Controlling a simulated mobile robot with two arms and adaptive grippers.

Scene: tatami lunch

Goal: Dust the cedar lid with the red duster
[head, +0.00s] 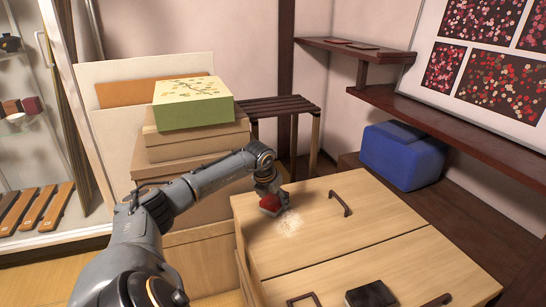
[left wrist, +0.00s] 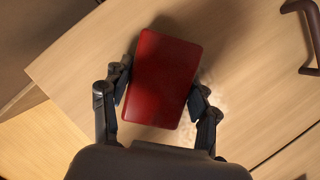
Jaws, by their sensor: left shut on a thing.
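My left gripper (head: 266,192) reaches in from the left over the cedar lid (head: 330,226), a pale wooden top with a dark handle. It is shut on the red duster (head: 270,204), a red block. In the left wrist view the duster (left wrist: 160,80) sits between the two fingers of the gripper (left wrist: 160,98). The duster is at or just above the lid; I cannot tell if it touches. A pale dust patch (head: 290,223) lies on the lid just right of the duster, and is partly hidden by the gripper in the left wrist view. My right gripper is not in view.
A dark block (head: 370,295) lies on the nearer wooden panel. Stacked boxes topped by a green box (head: 193,103) stand behind my left arm. A blue box (head: 402,156) sits beyond the lid, under a dark shelf (head: 470,120). The lid's right part is clear around its handle (head: 341,203).

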